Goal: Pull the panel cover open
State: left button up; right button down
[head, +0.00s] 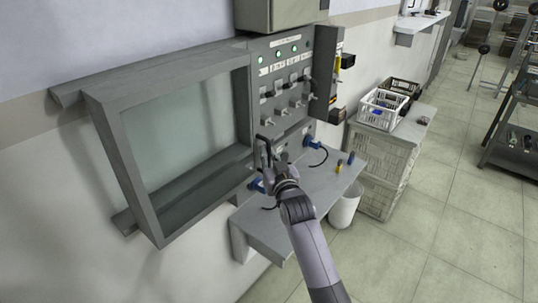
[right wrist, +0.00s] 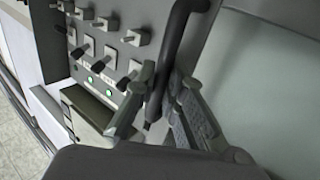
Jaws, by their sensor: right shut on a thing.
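The panel cover (head: 122,155) is a grey frame around a pale clear pane. It stands left of the switch panel (head: 287,72), whose switches and green lights are uncovered. A dark bar handle (right wrist: 178,45) is at the cover's edge in the right wrist view; it also shows in the head view (head: 262,145). My right gripper (head: 268,158) is shut on this handle. In the right wrist view, the fingers of the gripper (right wrist: 158,88) lie on both sides of the bar. My left gripper is not in view.
Grey rails (head: 68,94) run along the wall behind the cover. A shelf (head: 268,232) with blue-ended cables and small tools juts out below the panel. A white bin (head: 345,207) and a cabinet with baskets (head: 382,108) stand to the right.

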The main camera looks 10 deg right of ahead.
jog(key=c, duration=1.7)
grip_release()
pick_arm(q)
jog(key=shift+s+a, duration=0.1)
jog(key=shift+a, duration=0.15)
pick_arm(e)
jog(key=shift+o, duration=0.2)
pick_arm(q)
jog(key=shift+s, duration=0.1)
pick_arm(e)
jog(key=s, duration=1.2)
jog(key=shift+d, duration=0.45)
